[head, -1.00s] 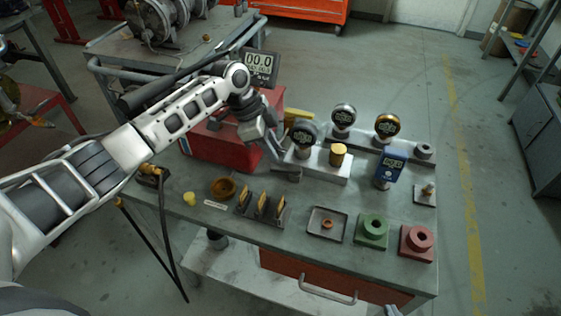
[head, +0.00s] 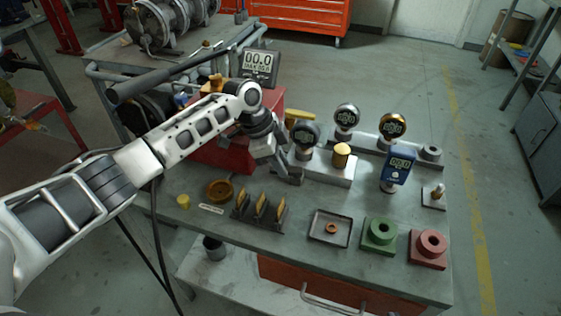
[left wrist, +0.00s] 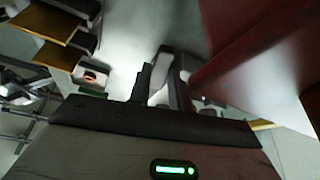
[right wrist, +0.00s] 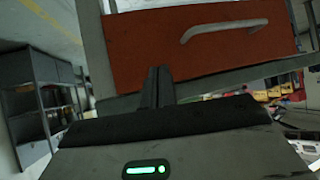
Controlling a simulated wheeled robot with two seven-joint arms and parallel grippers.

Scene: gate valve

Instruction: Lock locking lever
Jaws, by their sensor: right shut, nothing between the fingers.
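The silver block (head: 328,170) on the bench carries a round dark gauge and an orange-yellow cap (head: 341,152). My left gripper (head: 288,175) is low at the left end of this block, beside the red box (head: 225,150). In the left wrist view its dark fingers (left wrist: 162,90) stand apart with a pale bar (left wrist: 161,72) between them. I cannot tell whether they grip it, or whether it is the locking lever. The lever is not clearly visible in the head view. My right gripper (right wrist: 158,85) is shut and empty, in front of the bench's orange drawer (right wrist: 210,42).
Gauges stand behind the block, and a blue meter (head: 398,165) is to its right. In front are the yellow-bladed rack (head: 260,208), a square tray (head: 330,228), a green block (head: 380,235) and a red block (head: 428,249). A display (head: 258,64) stands behind.

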